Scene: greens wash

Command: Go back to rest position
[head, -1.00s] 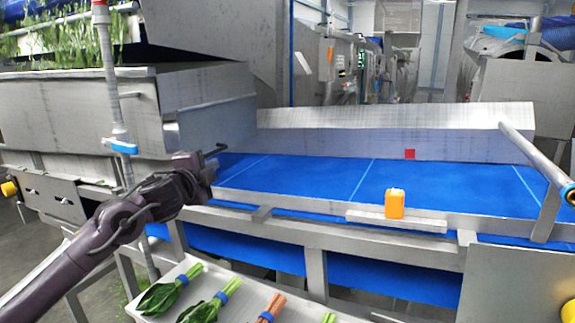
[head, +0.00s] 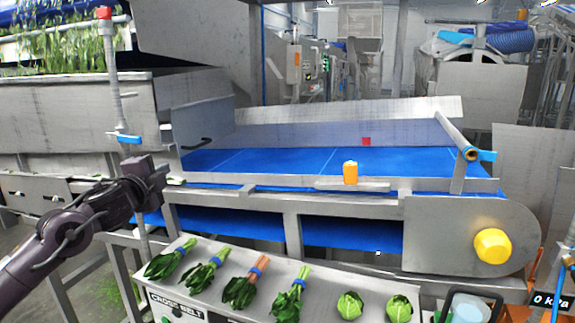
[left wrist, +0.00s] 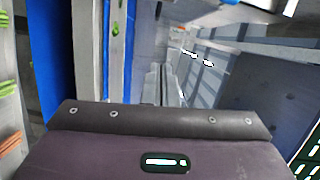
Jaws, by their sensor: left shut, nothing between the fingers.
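My left gripper (head: 162,181) is in the head view at left, at the end of my dark arm. It is shut and empty. It is in front of the near frame of the blue belt (head: 290,160), beside a vertical pipe with a blue lever (head: 128,138). From this angle I cannot tell whether it touches the frame. My right gripper is not in view.
A tray (head: 325,287) below the belt carries bunched greens (head: 205,275) and round green heads (head: 350,305). An orange bottle (head: 350,172) stands on a ledge of the belt frame. A yellow knob (head: 492,246) sticks out at right. Leafy greens (head: 70,48) hang at upper left.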

